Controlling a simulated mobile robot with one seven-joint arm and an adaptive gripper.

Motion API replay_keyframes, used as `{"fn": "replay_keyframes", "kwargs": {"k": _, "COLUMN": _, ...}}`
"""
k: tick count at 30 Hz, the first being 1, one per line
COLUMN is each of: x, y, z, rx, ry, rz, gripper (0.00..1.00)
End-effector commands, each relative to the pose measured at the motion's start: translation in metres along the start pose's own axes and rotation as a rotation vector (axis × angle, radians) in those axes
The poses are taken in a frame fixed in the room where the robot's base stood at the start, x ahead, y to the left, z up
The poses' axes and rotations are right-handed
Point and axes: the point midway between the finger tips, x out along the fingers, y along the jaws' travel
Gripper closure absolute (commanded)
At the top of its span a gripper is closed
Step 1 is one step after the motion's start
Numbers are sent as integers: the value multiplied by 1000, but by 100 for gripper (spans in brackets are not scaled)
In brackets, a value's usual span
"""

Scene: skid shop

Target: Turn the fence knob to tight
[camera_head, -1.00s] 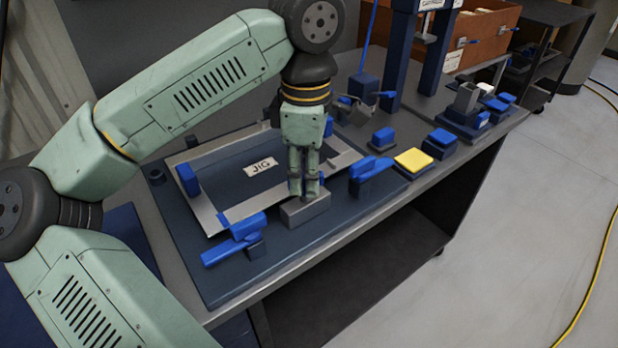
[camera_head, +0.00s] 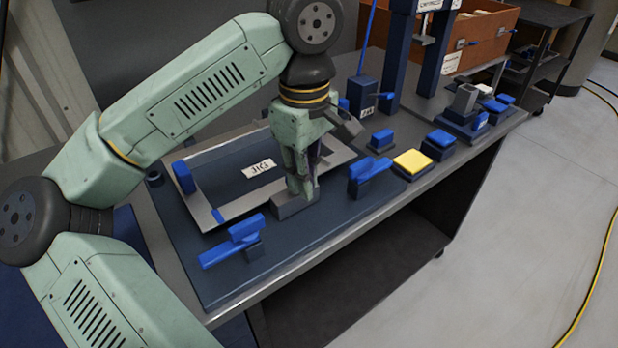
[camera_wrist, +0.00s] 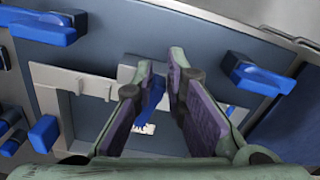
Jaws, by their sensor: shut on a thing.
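My gripper (camera_head: 304,192) points down at the front edge of the jig, at a grey fence block (camera_head: 288,206). In the wrist view its two purple-lined fingers (camera_wrist: 161,66) are on either side of a small blue knob (camera_wrist: 153,96), which I take as the fence knob. The fingers are closed on it, though the contact itself is partly hidden. In the head view the fingers hide the knob. Its tight or loose mark cannot be read in either view. The jig frame (camera_head: 335,163) lies flat around a JIG label (camera_head: 258,168).
A blue toggle clamp (camera_head: 235,241) stands left of the gripper and another (camera_head: 369,175) right of it. A yellow pad (camera_head: 412,162) and several blue-topped blocks sit farther right. A blue post (camera_head: 403,65) rises behind. The bench front edge is close.

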Motion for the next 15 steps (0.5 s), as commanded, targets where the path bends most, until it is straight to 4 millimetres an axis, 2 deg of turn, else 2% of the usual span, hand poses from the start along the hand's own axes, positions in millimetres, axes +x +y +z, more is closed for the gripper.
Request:
{"fn": "replay_keyframes", "kwargs": {"k": 6, "x": -1, "y": -9, "z": -3, "rx": 211, "ry": 1, "rz": -7, "gripper": 100}}
{"fn": "replay_keyframes", "kwargs": {"k": 15, "x": 0, "y": -9, "z": -4, "rx": 223, "ry": 2, "rz": -7, "gripper": 100}}
